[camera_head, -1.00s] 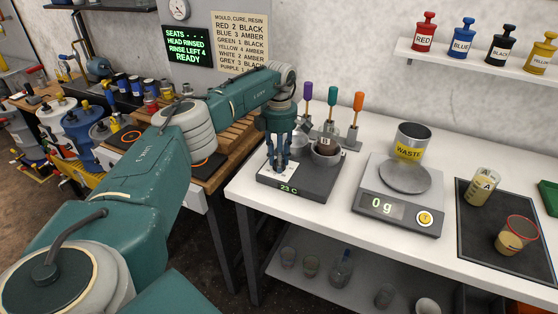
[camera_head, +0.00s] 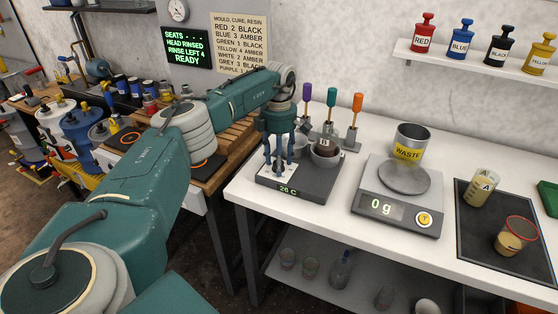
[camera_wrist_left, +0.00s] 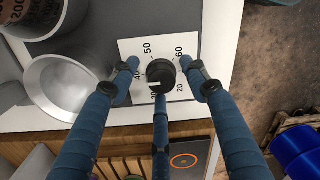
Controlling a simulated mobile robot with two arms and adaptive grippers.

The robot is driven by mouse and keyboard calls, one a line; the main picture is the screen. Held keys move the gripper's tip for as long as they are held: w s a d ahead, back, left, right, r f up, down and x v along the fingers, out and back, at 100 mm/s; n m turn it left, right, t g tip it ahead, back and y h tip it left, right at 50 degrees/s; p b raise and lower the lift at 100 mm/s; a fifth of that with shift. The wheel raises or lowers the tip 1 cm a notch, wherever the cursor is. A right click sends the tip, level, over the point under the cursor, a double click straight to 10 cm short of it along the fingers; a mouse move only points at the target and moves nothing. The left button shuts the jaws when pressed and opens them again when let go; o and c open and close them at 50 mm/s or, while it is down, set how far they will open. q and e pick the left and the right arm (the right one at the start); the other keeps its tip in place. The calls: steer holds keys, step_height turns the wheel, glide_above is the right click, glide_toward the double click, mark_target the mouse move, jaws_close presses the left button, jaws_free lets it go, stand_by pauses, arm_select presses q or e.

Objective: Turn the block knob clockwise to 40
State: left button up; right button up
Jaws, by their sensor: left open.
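The dark block (camera_head: 322,186) sits on the white bench, its green display reading 26 C. Its round black knob (camera_wrist_left: 160,73) is on a white dial card (camera_wrist_left: 130,48) marked 20, 40, 50 and 60; another label is mostly hidden behind a finger. A pale mark shows on the knob's lower side in the left wrist view. My left gripper (camera_head: 279,168) points down over the card, and its fingers hide the knob in the head view. In the left wrist view its three blue fingers (camera_wrist_left: 161,88) are spread around the knob; contact is unclear. My right gripper is out of view.

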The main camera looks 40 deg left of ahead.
arm_select(q)
step_height(320, 180, up, 12)
steer(key=shift+w+a, duration=0.15)
stand_by(0.3)
stand_by(0.5)
